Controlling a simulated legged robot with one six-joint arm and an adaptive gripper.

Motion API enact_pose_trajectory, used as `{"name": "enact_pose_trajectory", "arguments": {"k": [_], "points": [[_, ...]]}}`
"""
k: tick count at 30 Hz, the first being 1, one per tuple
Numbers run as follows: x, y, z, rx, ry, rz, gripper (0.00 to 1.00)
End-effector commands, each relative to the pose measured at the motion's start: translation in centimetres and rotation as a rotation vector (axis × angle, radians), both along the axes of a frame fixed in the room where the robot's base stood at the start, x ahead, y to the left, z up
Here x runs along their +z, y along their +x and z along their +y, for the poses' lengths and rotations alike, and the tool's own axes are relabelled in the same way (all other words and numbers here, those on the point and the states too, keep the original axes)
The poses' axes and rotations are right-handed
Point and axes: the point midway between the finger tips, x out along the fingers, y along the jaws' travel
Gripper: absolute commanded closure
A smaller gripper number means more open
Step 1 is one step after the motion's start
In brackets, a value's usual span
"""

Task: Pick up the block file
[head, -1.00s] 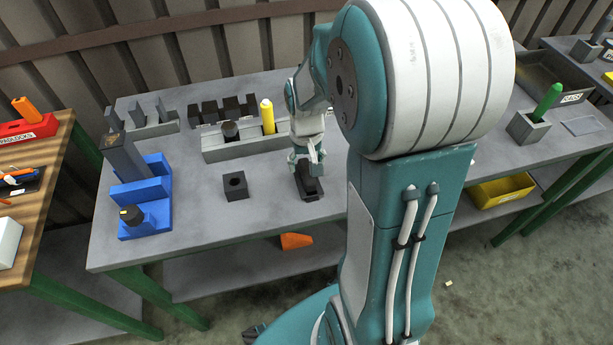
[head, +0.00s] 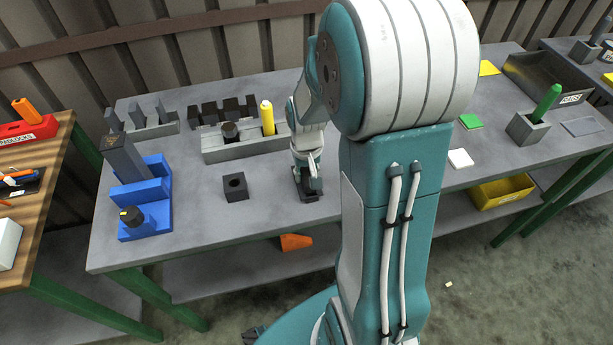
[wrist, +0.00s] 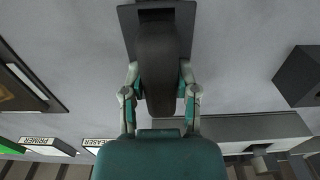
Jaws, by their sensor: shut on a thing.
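The block file (head: 306,196) is a dark block on the grey table, partly hidden by my gripper (head: 314,178) in the head view. In the wrist view, the block file (wrist: 158,65) is a long dark body with rounded edges, over a flat dark plate (wrist: 127,18). My gripper (wrist: 159,78) has one finger on each side of this body and is shut on it. In the head view it still appears to be at table level; I cannot tell whether it is clear of the surface.
A dark block with a hole (head: 235,186) stands to the left on the table. Behind are a grey holder (head: 225,153) with a yellow marker (head: 267,117) and several dark blocks (head: 222,108). A blue fixture (head: 150,190) stands farther left. Bare table lies in front.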

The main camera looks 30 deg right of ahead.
Motion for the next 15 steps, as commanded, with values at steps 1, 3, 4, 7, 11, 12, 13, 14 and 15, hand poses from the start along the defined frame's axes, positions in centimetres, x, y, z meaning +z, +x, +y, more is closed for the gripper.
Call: {"name": "enact_pose_trajectory", "arguments": {"k": [1,3,4,7,11,12,13,14,15], "points": [[-0.2,-0.1,0.1,0.000,0.001,0.005,1.00],[0.0,-0.1,0.1,0.000,0.001,0.005,1.00],[0.1,-0.1,0.1,0.000,0.001,0.005,1.00],[1.0,-0.1,0.0,0.000,0.001,0.003,1.00],[3.3,0.0,0.0,0.000,-0.001,-0.002,1.00],[3.8,-0.6,0.0,-0.001,0.000,-0.001,1.00],[4.3,-1.1,0.0,-0.002,0.000,-0.001,1.00],[4.8,-1.5,0.0,-0.002,-0.001,-0.002,1.00],[5.5,-2.1,0.0,-0.002,-0.001,-0.002,1.00]]}}
